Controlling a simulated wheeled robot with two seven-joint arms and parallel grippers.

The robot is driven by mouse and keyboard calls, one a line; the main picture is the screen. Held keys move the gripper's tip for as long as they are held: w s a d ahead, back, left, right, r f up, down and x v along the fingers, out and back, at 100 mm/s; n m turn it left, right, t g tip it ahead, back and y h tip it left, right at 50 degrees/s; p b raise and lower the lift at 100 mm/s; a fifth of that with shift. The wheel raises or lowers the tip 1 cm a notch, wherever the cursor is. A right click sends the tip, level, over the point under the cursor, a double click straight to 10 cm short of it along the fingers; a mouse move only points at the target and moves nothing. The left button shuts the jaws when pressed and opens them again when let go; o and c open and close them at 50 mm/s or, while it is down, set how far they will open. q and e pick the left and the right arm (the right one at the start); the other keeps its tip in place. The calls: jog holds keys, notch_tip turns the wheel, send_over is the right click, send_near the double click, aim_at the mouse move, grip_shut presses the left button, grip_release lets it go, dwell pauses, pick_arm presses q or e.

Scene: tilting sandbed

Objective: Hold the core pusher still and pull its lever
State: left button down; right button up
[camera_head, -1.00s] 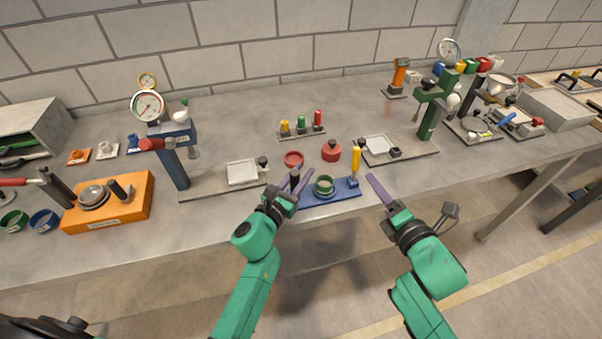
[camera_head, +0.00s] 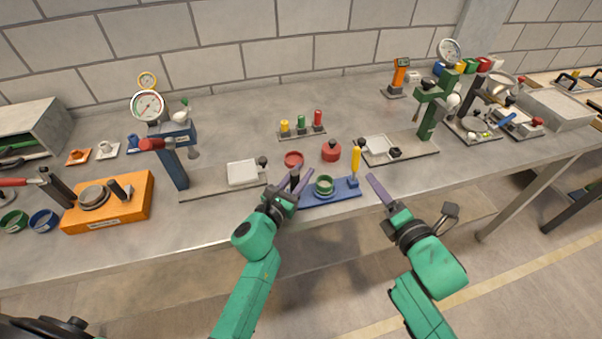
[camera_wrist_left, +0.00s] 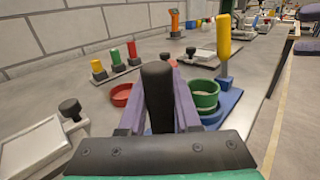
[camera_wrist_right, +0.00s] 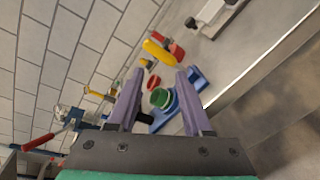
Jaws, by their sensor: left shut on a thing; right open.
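The core pusher is a blue base (camera_head: 334,192) near the table's front edge, with a green ring (camera_head: 324,184) on its middle and an upright yellow lever (camera_head: 355,160) at its right end. A black post (camera_wrist_left: 157,95) stands at its left end. My left gripper (camera_head: 300,180) is shut on this black post, one finger on each side. My right gripper (camera_head: 372,182) is open and empty, to the right of the base and in front of the yellow lever. The right wrist view also shows the yellow lever (camera_wrist_right: 158,52) beyond the open fingers, with the green ring (camera_wrist_right: 160,98) nearer.
A red ring (camera_head: 293,159) and a red lidded piece (camera_head: 331,152) lie just behind the pusher. A blue press (camera_head: 176,165) stands to the left and a green press (camera_head: 430,115) to the right. The table front edge is close by.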

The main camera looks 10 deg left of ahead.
jog(key=shift+o, duration=0.6)
jog(key=m+g+h, duration=0.4)
jog(key=m+g, duration=0.7)
jog(key=m, duration=1.1)
send_near(359, 155)
jog(key=x, duration=1.2)
jog(key=shift+f, duration=0.15)
grip_shut()
